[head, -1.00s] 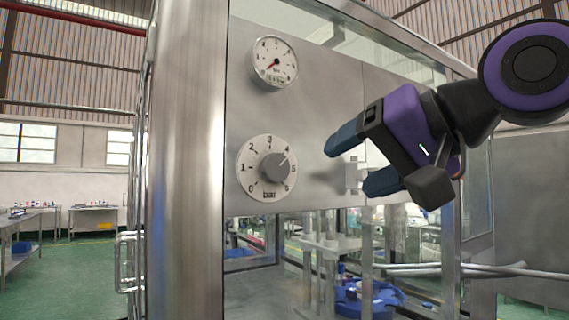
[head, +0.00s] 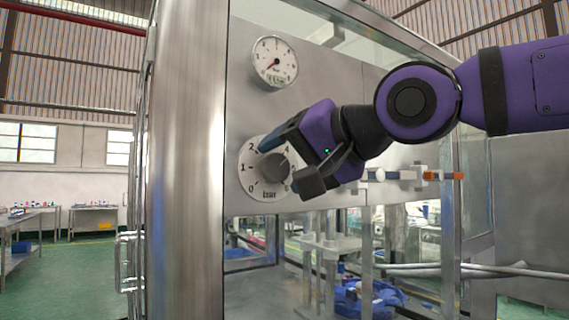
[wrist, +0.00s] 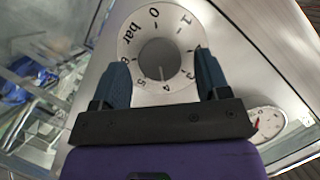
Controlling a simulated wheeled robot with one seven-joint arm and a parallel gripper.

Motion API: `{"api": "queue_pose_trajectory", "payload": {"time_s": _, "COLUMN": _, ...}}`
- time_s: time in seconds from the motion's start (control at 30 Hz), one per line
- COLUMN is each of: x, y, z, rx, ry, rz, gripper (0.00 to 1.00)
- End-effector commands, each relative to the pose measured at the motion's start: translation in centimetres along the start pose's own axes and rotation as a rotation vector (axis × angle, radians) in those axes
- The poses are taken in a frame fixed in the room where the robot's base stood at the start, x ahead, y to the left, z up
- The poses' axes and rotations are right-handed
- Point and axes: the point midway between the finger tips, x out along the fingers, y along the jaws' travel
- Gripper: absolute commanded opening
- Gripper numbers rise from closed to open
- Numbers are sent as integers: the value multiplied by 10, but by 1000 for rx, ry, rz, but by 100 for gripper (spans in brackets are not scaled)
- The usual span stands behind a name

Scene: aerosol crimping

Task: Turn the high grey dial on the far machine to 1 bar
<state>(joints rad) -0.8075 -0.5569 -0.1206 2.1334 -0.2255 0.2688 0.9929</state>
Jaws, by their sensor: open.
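The grey dial (head: 273,168) sits on a round white scale plate (head: 247,180) marked 0 to 6 bar, on the machine's steel front. In the wrist view the dial (wrist: 159,62) has its white mark pointing at 4. My gripper (head: 281,167) is at the dial, its fingers open. In the wrist view the two blue fingers (wrist: 162,66) stand on either side of the dial, with a visible gap to it on each side. In the head view the gripper hides the right part of the scale.
A pressure gauge (head: 275,63) with a red needle is above the dial, close to my gripper. A thick steel post (head: 186,170) stands to the left. A small fitting with an orange end (head: 457,176) sticks out at right.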

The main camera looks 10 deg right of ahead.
Motion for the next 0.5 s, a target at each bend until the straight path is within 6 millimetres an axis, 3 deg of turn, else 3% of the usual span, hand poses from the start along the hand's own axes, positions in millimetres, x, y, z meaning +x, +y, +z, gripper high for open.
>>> {"api": "queue_pose_trajectory", "payload": {"time_s": 0.43, "x": 10, "y": 0, "z": 0, "rx": 0, "ry": 0, "rz": -1, "gripper": 69}}
{"api": "queue_pose_trajectory", "payload": {"time_s": 0.5, "x": 10, "y": 0, "z": 0, "rx": 0, "ry": 0, "rz": 0, "gripper": 55}}
